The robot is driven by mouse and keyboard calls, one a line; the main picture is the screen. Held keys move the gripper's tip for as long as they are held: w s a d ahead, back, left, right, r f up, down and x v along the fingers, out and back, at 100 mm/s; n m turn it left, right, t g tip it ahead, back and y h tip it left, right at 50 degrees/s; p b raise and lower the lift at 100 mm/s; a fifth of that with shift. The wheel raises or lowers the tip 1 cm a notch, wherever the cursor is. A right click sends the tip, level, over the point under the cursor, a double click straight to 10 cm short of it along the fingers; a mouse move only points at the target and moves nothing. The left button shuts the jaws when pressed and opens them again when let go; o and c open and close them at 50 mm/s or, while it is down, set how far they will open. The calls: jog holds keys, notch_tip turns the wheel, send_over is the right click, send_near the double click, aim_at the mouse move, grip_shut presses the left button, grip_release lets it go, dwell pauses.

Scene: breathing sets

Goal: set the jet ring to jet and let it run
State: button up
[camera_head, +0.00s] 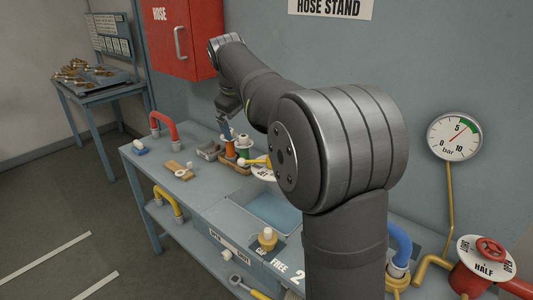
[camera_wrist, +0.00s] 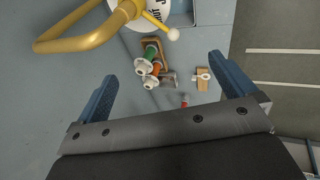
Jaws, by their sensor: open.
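The jet ring is a yellow lever with a white ball knob (camera_head: 243,161) over a white lettered dial (camera_head: 262,173), partly hidden behind my arm in the head view. In the wrist view the dial (camera_wrist: 133,18) is cut by the top edge, and the lever's white knob (camera_wrist: 173,34) points down and right. A yellow looped handle (camera_wrist: 75,40) lies left of it. I cannot tell which mark the lever stands at. My gripper (camera_wrist: 165,68) is open and empty, above the bench and apart from the lever; it shows small in the head view (camera_head: 227,130).
Green and orange spools (camera_wrist: 150,68) stand in a wooden holder close to the lever. A grey block and a wooden piece (camera_head: 179,170) lie left. A blue-bottomed basin (camera_head: 262,226) is in front. A pressure gauge (camera_head: 454,137) and a red valve wheel (camera_head: 490,250) stand right.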

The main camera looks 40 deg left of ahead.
jog(key=shift+r, duration=0.1)
jog(key=c, duration=1.1)
jog(key=n+t+y, duration=0.4)
jog(key=t+y, duration=0.2)
jog(key=y, duration=0.7)
send_near(242, 163)
jog(key=x, duration=1.3)
jog(key=shift+w+f, duration=0.1)
jog(key=shift+f, duration=0.2)
jog(key=shift+c, duration=0.2)
grip_shut()
